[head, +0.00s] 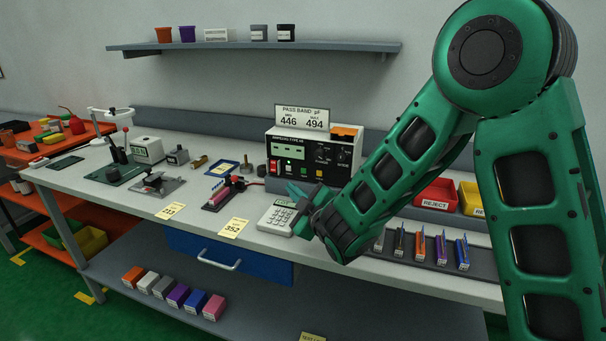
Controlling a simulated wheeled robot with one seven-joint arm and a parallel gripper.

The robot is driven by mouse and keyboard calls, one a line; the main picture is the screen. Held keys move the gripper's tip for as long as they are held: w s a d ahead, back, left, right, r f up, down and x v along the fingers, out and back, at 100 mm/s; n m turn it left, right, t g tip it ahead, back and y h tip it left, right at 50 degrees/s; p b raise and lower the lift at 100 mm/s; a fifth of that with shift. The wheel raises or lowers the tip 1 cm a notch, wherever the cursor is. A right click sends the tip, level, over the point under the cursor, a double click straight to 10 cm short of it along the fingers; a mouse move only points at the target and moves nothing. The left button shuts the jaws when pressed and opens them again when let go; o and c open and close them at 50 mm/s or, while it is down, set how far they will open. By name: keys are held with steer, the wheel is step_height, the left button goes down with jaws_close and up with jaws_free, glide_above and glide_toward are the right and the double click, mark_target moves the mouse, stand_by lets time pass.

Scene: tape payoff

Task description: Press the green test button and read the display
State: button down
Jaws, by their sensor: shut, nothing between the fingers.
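The tester (312,156), a black and white box with knobs and sockets, stands at the back of the bench. Its green test button (289,168) is lit on the lower left of the front panel, beside a red switch (276,167). The display (285,152) above is dark green with faint marks too small to read. A card (302,117) on top says pass band, min 446, max 494.
Yellow notes (233,228) lie along the bench's front edge. A red reject bin (436,194) and a rail of several parts (419,247) are at the right. A small red-topped fixture (226,192) stands left.

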mark_target(304, 171)
steer(key=shift+w+d, duration=0.4)
steer(key=shift+w, duration=0.7)
steer(key=shift+w+d, duration=0.4)
steer(key=shift+w, duration=0.7)
steer(key=shift+w+d, duration=0.4)
steer(key=shift+w, duration=0.7)
steer(key=shift+w+d+r, duration=0.1)
steer(key=shift+w, duration=0.05)
steer(key=shift+w, duration=0.15)
steer(key=shift+w+d, duration=0.15)
steer(key=shift+w, duration=0.2)
stand_by(0.6)
steer(key=shift+s+a, duration=0.3)
steer(key=shift+s, duration=0.45)
